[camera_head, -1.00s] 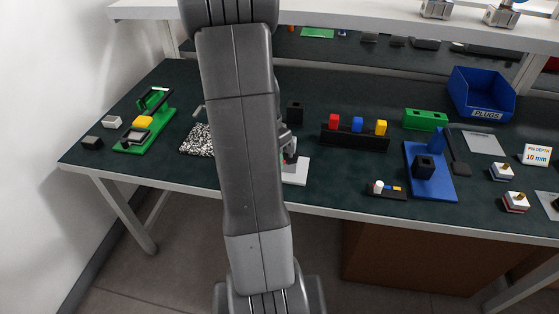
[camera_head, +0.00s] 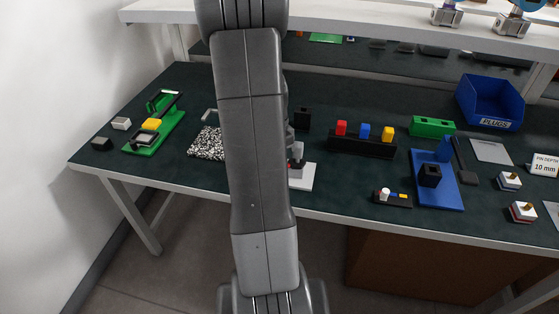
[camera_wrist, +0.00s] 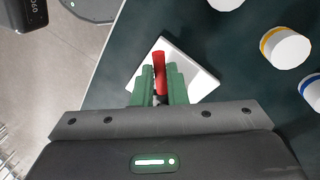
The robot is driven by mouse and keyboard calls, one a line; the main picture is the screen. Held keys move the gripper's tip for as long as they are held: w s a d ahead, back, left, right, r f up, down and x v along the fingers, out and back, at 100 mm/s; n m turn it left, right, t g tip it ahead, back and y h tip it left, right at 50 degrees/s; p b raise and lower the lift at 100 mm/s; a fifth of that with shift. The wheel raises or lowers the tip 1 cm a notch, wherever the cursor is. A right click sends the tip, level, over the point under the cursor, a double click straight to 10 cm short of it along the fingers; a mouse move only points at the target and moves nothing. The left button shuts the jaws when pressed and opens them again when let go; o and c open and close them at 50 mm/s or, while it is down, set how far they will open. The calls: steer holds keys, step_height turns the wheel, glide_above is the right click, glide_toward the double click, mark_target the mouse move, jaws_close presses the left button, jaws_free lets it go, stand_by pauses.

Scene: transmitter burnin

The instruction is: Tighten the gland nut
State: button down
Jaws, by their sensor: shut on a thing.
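My gripper (camera_wrist: 160,78) has green fingers closed on a slim upright red part (camera_wrist: 159,66) in the wrist view. The red part stands over a white square plate (camera_wrist: 198,75), and a bit of silver shows between the fingers below it. I cannot tell whether the red part is the gland nut itself or something joined to it. In the head view the white plate (camera_head: 303,178) lies near the bench's front edge. My gripper (camera_head: 297,153) is above it, mostly hidden behind my arm.
A black rack (camera_head: 361,146) with red, blue and yellow blocks stands to the right, with a blue fixture (camera_head: 438,187) beyond. White cylinders, one yellow-banded (camera_wrist: 285,47), are right in the wrist view. A shelf overhangs the back.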

steer(key=shift+w, duration=0.1)
steer(key=c, duration=1.5)
jaws_free()
steer(key=shift+o, duration=0.2)
steer(key=shift+r, duration=0.1)
step_height(320, 180, up, 13)
steer(key=w+a+p, duration=0.1)
steer(key=w, duration=0.1)
steer(key=shift+w+r, duration=0.2)
steer(key=shift+f, duration=0.1)
steer(key=s+f, duration=0.1)
steer(key=f, duration=0.8)
steer(key=s+d+f+b, duration=0.1)
steer(key=f, duration=0.3)
steer(key=shift+s+f, duration=0.25)
steer(key=shift+s, duration=0.05)
steer(key=shift+r, duration=0.15)
